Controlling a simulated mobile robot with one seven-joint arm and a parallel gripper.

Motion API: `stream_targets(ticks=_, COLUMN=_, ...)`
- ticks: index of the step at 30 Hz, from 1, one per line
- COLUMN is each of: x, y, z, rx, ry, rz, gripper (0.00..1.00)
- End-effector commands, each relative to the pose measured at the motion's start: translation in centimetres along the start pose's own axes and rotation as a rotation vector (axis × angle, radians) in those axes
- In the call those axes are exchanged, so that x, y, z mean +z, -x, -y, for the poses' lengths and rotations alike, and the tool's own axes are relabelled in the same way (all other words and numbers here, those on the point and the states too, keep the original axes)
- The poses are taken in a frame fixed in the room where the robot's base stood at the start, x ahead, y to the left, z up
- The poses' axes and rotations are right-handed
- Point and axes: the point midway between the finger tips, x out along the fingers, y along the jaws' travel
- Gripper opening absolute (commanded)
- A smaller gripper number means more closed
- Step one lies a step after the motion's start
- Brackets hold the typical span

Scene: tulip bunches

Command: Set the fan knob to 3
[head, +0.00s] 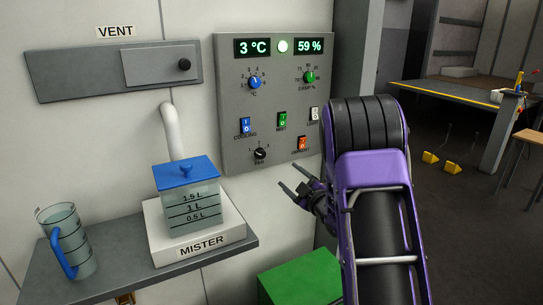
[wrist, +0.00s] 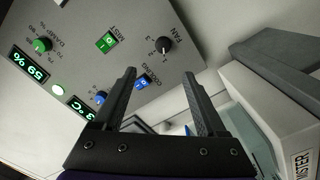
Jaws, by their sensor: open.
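The black fan knob (head: 260,154) sits low on the grey control panel (head: 230,120), under a small numbered scale. It also shows in the wrist view (wrist: 164,44), beyond the fingertips and between their lines. Which number its pointer is at is too small to tell. My gripper (head: 290,176) is open and empty, in front of the panel's lower edge, to the right of and below the knob in the head view. In the wrist view its two fingers (wrist: 159,74) are spread and apart from the knob.
A green box (head: 300,278) is below.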

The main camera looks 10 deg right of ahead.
Motion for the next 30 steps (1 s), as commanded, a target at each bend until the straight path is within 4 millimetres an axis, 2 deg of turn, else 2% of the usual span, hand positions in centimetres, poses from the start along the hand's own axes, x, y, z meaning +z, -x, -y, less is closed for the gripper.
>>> stream_targets(ticks=4, x=-0.1, y=-0.5, z=0.8, rx=-0.016, ry=0.000, rz=-0.015, gripper=0.74)
stream_targets(ticks=7, x=-0.1, y=-1.8, z=0.8, rx=-0.015, ry=0.001, rz=-0.015, gripper=0.74)
stream_targets(ticks=21, x=-0.1, y=-11.4, z=0.9, rx=-0.013, ry=0.001, rz=-0.013, gripper=0.74)
stream_targets(ticks=30, x=-0.2, y=-15.8, z=0.9, rx=-0.013, ry=0.000, rz=-0.012, gripper=0.74)
